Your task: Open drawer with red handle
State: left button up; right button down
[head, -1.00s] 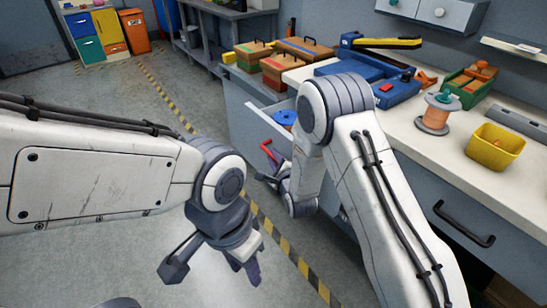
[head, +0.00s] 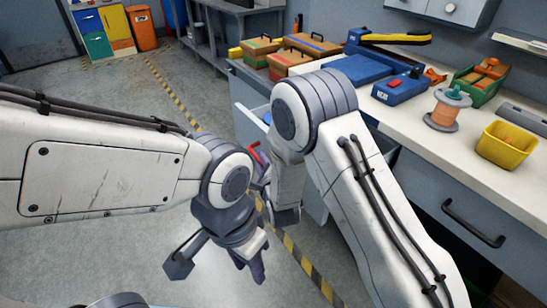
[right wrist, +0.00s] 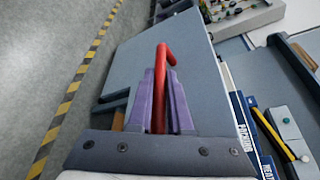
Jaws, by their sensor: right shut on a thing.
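The red handle (head: 254,151) is on the front of a grey drawer (head: 243,121) under the workbench. The drawer stands pulled out from the cabinet. In the right wrist view the red handle (right wrist: 164,60) rises between the purple fingers of my right gripper (right wrist: 160,100), which is shut on it. The grey drawer front (right wrist: 192,58) lies just beyond the fingers. In the head view my right arm hides much of the drawer and the grip. My left gripper (head: 215,268) is empty, its fingers apart, over the floor at lower middle.
The workbench top (head: 410,131) holds toolboxes (head: 312,46), a blue box (head: 400,87), an orange spool (head: 447,110) and a yellow bin (head: 505,144). Another drawer has a black handle (head: 473,222). Clear floor (head: 110,255) with a striped line lies left of the bench.

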jog(key=shift+s+a, duration=0.25)
jog(key=shift+a, duration=0.05)
jog(key=c, duration=0.8)
grip_release()
jog(key=shift+c, duration=0.2)
jog(key=v, duration=1)
jog(key=shift+s, duration=0.2)
